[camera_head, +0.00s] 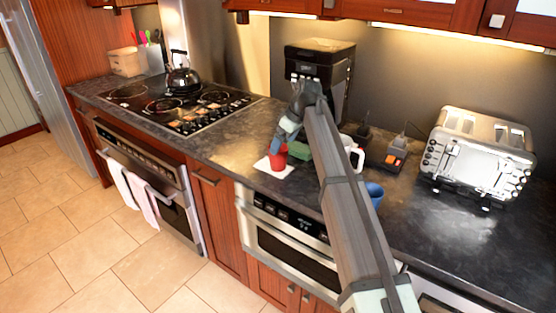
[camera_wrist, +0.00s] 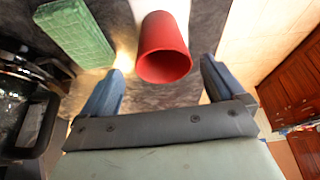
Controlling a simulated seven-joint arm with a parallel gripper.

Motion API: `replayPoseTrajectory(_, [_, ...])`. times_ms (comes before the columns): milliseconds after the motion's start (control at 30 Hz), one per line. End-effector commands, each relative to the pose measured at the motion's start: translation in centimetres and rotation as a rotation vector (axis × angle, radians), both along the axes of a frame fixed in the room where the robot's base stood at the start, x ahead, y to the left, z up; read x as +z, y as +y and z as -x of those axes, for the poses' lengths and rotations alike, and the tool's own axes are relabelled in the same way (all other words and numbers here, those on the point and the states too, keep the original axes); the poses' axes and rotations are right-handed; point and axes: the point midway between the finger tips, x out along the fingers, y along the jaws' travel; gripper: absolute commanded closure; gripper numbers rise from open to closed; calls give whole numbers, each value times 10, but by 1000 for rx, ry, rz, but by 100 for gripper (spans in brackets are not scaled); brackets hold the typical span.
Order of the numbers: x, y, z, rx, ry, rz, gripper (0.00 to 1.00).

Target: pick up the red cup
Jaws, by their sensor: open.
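The red cup (camera_head: 277,158) stands on a white napkin or sheet (camera_head: 268,168) on the dark counter in the head view. In the wrist view the red cup (camera_wrist: 164,50) shows its open rim towards the camera, between and just beyond the fingertips. My gripper (camera_head: 280,138) is at the cup, with its fingers angled down over it. In the wrist view my gripper (camera_wrist: 162,78) is open, one blue finger on each side of the cup, with a gap to both. The far side of the cup is hidden in both views.
A green block-like thing (camera_head: 299,149) lies close to the cup; it also shows in the wrist view (camera_wrist: 75,32). A white mug (camera_head: 354,156), a blue cup (camera_head: 374,193), a toaster (camera_head: 478,155) and a black coffee machine (camera_head: 320,70) stand nearby. The stove with a kettle (camera_head: 181,76) is left.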

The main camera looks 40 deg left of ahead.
Motion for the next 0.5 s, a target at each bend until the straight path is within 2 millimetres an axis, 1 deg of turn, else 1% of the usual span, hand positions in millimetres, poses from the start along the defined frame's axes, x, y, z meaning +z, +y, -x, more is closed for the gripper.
replayPoseTrajectory(33, [-8,4,0,0,1,1,4])
replayPoseTrajectory(100, [-16,7,1,0,1,1,4])
replayPoseTrajectory(367, [-29,12,2,0,0,-1,4])
replayPoseTrajectory(500, [-43,17,3,0,1,1,4])
